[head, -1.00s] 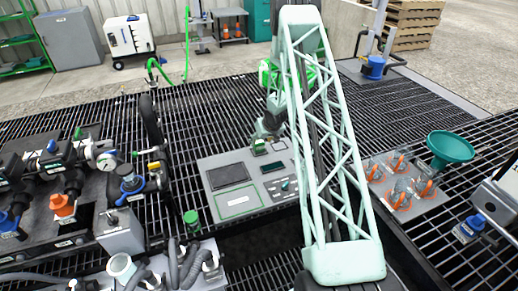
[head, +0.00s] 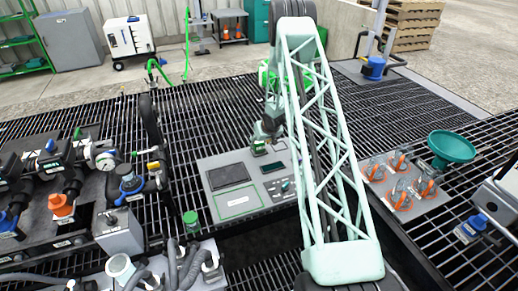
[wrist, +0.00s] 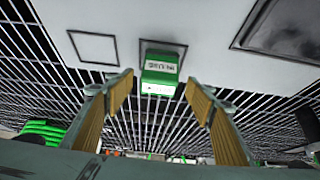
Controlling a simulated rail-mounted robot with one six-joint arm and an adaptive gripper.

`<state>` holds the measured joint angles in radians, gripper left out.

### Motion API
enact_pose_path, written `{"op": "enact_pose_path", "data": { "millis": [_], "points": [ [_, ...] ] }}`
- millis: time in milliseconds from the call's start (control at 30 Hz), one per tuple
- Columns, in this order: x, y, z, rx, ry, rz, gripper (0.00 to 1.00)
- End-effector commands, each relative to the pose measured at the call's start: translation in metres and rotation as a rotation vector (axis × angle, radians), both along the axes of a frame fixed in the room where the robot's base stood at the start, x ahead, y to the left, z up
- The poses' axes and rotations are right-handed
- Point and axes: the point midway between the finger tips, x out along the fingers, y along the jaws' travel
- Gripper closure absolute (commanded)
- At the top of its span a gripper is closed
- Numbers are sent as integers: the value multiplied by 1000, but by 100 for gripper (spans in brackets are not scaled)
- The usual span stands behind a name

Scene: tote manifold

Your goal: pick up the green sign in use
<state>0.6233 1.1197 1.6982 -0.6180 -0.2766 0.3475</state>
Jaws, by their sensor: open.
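The green sign (wrist: 160,74) is a small green block with a white label with dark lettering, seen upside down in the wrist view. In the head view the sign (head: 259,147) shows small at the panel's back edge. My gripper (wrist: 160,91) is open, its tan-padded fingers on either side of the sign's line, with the sign just beyond the tips. No contact shows. In the head view my gripper (head: 264,135) is partly hidden and close above the sign.
The panel also has a dark screen recess (head: 230,175) and a green-outlined rectangle. A valve manifold (head: 62,205) stands at left. Orange-based clips (head: 400,188) and a green funnel (head: 451,146) are at right. Open grating surrounds the panel.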

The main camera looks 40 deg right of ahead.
Motion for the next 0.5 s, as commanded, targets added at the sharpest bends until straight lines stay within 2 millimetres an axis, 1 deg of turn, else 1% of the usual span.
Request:
{"op": "enact_pose_path", "data": {
  "millis": [33,200,333,500],
  "points": [
    [2,-1,-7,0,1,1,50],
    [12,-5,-21,1,0,1,50],
    [16,-7,-28,0,0,1,50],
    [18,-7,-30,0,0,1,50]
  ]
}}
